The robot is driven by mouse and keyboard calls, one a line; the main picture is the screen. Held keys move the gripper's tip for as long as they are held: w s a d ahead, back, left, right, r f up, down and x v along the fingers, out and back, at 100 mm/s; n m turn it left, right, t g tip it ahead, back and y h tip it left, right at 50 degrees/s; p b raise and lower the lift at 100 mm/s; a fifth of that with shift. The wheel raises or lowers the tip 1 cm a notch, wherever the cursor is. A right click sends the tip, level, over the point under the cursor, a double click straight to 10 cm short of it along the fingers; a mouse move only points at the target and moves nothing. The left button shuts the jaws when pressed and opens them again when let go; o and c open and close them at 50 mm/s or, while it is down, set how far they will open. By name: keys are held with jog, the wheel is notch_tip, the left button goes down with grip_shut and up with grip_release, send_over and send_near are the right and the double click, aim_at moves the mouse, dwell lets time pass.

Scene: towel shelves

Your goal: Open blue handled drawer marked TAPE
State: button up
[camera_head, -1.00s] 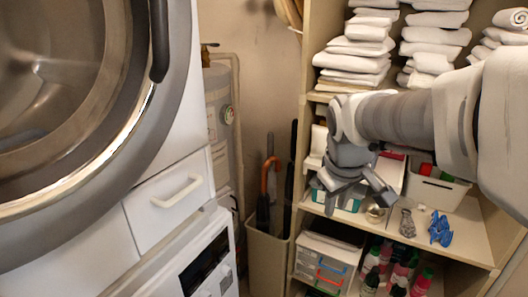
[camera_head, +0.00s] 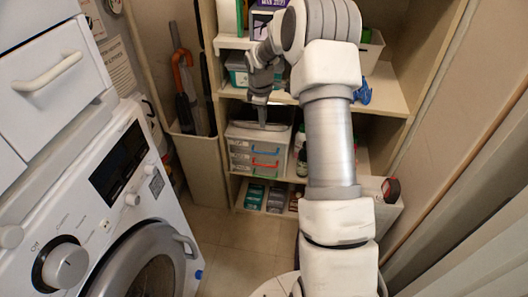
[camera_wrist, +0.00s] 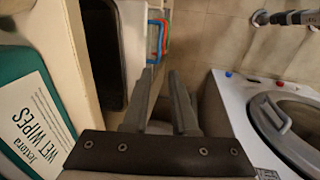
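A small pale drawer unit (camera_head: 240,138) stands on the middle shelf, with blue, red and green handles stacked on its front. The blue handle (camera_head: 265,150) is the top one; I cannot read any TAPE marking. No drawer appears pulled out. My gripper (camera_head: 261,100) points down, above and in front of the unit. In the wrist view my gripper (camera_wrist: 161,85) has its two fingers apart with nothing between them. The handles also show beyond the fingertips at the top of that view, the blue handle (camera_wrist: 152,40) among them, apart from the fingers.
A dark tray (camera_wrist: 101,50) lies on top of the unit. A wet wipes box (camera_wrist: 38,115) is on the shelf above. The washing machine (camera_head: 120,215) stands at left, a bin with umbrellas (camera_head: 193,160) beside the shelves. Floor (camera_head: 235,235) in front is clear.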

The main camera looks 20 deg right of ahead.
jog(key=b, duration=0.5)
send_over(265, 149)
jog(key=s+a, duration=0.2)
jog(key=s, duration=0.3)
notch_tip(265, 149, down, 18)
jog(key=shift+w, duration=0.25)
grip_shut()
